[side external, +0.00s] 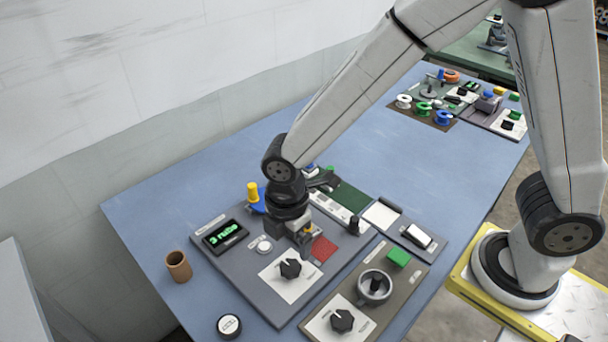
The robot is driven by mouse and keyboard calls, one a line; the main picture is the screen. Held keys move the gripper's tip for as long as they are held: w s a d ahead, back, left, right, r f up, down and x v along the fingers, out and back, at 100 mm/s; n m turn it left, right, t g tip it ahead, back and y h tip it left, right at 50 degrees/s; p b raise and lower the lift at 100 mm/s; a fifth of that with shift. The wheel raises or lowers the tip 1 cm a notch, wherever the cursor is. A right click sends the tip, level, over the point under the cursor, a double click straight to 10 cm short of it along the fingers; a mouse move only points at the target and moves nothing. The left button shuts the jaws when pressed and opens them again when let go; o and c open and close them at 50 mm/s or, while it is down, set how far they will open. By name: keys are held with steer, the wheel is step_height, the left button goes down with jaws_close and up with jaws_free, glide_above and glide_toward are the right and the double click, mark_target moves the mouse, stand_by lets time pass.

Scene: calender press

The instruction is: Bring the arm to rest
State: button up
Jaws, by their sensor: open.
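My gripper (302,238) points down low over the grey control panel (210,240) on the blue table. It is close above the panel, between a white round button (264,245) and a red square patch (323,248). The fingers look small and dark here, and I see nothing held between them. Whether the fingertips touch the panel cannot be told from this angle. My arm reaches in from the upper right.
The panel carries a green-lit display (225,235) and a black knob (290,268). A second panel (318,304) has a handwheel (374,287) and green block (398,257). A brown cup (178,266) stands left. Several spools lie at the back right.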

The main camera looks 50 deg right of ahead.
steer(key=s+d+r+m+t, duration=0.1)
steer(key=s+d+m, duration=0.1)
steer(key=d+m, duration=0.7)
steer(key=s+d+r+m+t, duration=0.1)
steer(key=s+d+r+m, duration=0.1)
steer(key=d+m, duration=0.7)
steer(key=shift+d+r+t, duration=0.2)
steer(key=shift+d+t, duration=0.05)
steer(key=shift+t, duration=0.05)
stand_by(0.5)
